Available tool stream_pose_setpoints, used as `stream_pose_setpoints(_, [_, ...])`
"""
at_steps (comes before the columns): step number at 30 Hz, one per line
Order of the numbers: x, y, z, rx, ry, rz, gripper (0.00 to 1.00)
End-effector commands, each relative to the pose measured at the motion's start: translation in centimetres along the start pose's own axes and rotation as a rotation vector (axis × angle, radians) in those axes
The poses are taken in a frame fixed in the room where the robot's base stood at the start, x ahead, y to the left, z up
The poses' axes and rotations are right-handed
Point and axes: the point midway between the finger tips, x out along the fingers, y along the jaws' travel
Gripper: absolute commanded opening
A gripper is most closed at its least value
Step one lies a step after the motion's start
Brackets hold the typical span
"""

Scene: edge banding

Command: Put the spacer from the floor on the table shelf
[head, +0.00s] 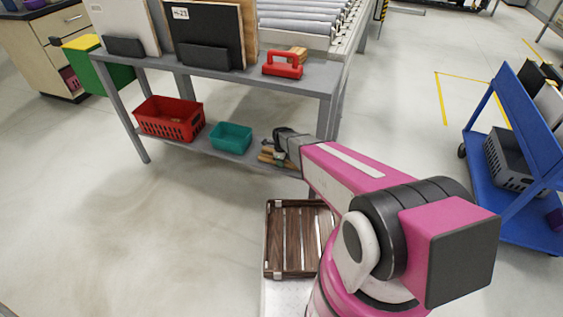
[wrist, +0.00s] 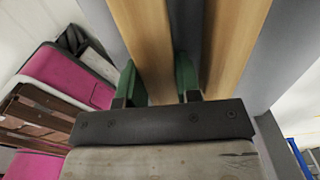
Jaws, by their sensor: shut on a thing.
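My gripper (head: 279,147) is over the right end of the grey table's lower shelf (head: 190,146). In the wrist view its green fingers (wrist: 157,78) are shut on a light wooden spacer (wrist: 143,38). A second, similar wooden piece (wrist: 238,40) lies to the right, outside the fingers, with grey shelf between the two. In the head view the wood (head: 268,158) shows only partly below my gripper. I cannot tell whether the held spacer touches the shelf.
A red basket (head: 170,119) and a teal bin (head: 231,138) stand on the lower shelf. A red-handled tool (head: 283,66) and upright panels are on the table top. A blue cart (head: 515,150) stands at right. The floor at left is clear.

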Motion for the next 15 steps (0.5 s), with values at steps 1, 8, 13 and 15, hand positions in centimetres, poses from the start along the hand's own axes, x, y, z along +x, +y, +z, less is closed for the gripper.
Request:
stream_pose_setpoints(1, [0.2, 0.0, 0.0, 0.0, 0.0, 0.0, 0.02])
stream_pose_setpoints(8, [0.1, 0.0, 0.0, 0.0, 0.0, 0.0, 0.42])
stream_pose_setpoints(13, [-0.2, 0.0, 0.0, 0.0, 0.0, 0.0, 0.42])
stream_pose_setpoints(15, [-0.9, 0.1, 0.0, 0.0, 0.0, 0.0, 0.42])
